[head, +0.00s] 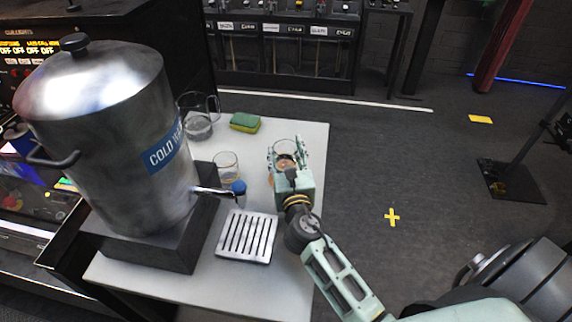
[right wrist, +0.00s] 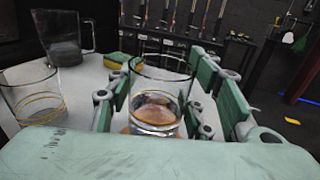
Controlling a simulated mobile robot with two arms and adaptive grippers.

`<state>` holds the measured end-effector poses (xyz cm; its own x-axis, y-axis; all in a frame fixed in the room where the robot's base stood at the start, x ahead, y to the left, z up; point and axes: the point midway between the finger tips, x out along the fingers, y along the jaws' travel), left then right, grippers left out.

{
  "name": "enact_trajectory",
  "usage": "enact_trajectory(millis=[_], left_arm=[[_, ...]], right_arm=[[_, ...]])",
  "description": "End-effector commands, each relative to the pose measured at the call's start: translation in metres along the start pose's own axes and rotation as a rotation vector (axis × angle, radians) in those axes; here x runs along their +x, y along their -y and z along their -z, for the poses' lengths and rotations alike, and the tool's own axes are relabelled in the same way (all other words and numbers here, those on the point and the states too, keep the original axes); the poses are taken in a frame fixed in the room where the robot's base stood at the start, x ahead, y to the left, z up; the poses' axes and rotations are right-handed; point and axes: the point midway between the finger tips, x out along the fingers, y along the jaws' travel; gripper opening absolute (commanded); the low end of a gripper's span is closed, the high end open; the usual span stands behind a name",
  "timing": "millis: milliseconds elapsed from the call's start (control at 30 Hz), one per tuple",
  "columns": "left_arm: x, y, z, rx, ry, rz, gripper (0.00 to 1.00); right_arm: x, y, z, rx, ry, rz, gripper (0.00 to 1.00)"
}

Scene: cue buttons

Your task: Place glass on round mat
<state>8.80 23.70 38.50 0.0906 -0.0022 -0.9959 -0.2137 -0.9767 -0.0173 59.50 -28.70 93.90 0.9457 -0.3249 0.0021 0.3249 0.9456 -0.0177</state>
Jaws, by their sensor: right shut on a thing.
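My right gripper (head: 287,165) is shut around a clear glass (head: 284,143), which stands upright between its fingers near the table's right edge. In the right wrist view the glass (right wrist: 162,72) sits between the green fingers of the gripper (right wrist: 165,105). A brown-orange round mat (right wrist: 125,130) shows through the glass and beside its base. Most of the mat is hidden by the glass and fingers. I cannot tell whether the glass touches the mat. My left gripper is not in view.
A second glass with gold rings (head: 227,167) stands left of my gripper. A pitcher (head: 198,124) and a sponge (head: 245,122) are behind. A steel dispenser (head: 100,130) with a blue-tipped tap and a slotted drip tray (head: 271,240) are on the left and front of the table (head: 290,285).

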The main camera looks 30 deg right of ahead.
Motion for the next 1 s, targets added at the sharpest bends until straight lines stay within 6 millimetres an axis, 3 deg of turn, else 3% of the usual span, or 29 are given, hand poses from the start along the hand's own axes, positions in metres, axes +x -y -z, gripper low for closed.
enact_trajectory(millis=[33,200,633,667,833,1000], left_arm=[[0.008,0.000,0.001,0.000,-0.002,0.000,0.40],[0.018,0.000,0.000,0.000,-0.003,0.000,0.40],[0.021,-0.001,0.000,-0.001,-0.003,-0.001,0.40],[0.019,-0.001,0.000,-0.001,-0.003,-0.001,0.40],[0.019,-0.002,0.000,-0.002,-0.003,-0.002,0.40],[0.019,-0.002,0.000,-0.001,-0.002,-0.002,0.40]], right_arm=[[-0.001,0.000,0.013,0.001,-0.004,0.001,0.09],[-0.001,0.000,0.033,-0.001,-0.002,0.001,0.09],[-0.001,0.000,0.038,0.000,-0.002,0.001,0.09],[-0.001,0.000,0.037,0.000,-0.003,0.001,0.50],[-0.001,0.000,0.037,0.000,-0.003,0.001,0.65],[-0.001,0.000,0.037,0.000,-0.003,0.001,0.66]])
